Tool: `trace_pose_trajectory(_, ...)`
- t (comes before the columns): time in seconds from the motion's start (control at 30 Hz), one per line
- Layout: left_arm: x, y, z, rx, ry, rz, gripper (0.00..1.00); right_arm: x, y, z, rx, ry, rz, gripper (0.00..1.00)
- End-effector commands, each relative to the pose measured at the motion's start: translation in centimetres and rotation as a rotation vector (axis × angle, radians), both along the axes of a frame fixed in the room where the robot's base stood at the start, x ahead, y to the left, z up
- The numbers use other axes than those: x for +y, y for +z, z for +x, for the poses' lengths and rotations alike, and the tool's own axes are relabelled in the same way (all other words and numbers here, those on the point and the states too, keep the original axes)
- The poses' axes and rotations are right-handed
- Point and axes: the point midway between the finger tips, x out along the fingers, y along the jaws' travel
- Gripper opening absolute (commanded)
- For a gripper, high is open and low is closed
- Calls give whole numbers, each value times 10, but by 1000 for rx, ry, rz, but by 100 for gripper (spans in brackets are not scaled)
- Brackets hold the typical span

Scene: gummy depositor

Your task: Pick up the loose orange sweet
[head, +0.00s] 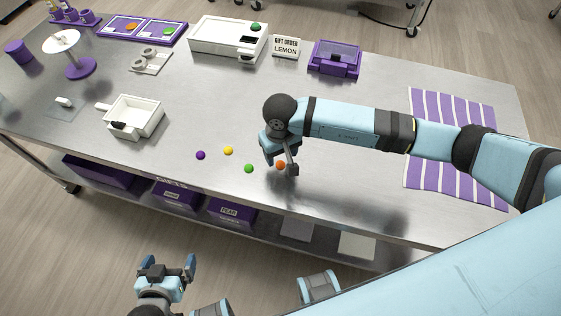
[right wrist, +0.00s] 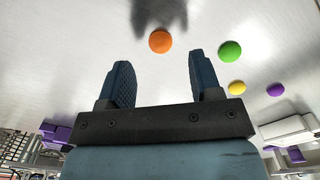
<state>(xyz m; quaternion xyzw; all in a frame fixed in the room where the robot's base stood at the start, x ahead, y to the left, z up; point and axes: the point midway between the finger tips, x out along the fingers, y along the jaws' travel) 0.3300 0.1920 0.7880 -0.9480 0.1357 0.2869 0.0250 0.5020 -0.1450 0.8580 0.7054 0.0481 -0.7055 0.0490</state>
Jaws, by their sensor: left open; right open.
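The loose orange sweet (head: 280,165) lies on the metal table near its front edge. In the right wrist view the orange sweet (right wrist: 160,41) lies just beyond the fingertips, between their lines. My right gripper (head: 280,166) is open, pointing down over the sweet; its fingers (right wrist: 157,75) are apart with nothing between them. My left gripper (head: 168,266) is open and empty, off the table's front edge at the lower left of the head view.
Green (head: 248,168), yellow (head: 228,151) and purple (head: 200,155) sweets lie left of the orange one. A white tray (head: 134,117) stands further left. A striped purple mat (head: 455,184) lies at the right. Behind are a white machine (head: 228,40), a lemon sign (head: 286,47) and a purple box (head: 335,59).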

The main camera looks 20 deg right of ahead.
Motion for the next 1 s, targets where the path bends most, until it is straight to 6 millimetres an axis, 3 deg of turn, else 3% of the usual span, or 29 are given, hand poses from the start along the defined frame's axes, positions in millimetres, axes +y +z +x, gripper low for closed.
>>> trace_pose_trajectory(0.2,1,3,-1,0,-2,5,100,1,-29,-1,2,-1,2,58)
trace_pose_trajectory(0.47,1,-1,-3,4,-3,8,100,1,-33,0,-1,0,1,58)
trace_pose_trajectory(0.57,1,0,-3,4,-3,8,100,1,-33,0,-1,0,1,40)
trace_pose_trajectory(0.7,1,1,-2,2,-3,7,100,1,-32,0,-1,0,1,8)
trace_pose_trajectory(1.0,1,5,-1,-6,-2,6,100,1,-32,0,0,0,1,5)
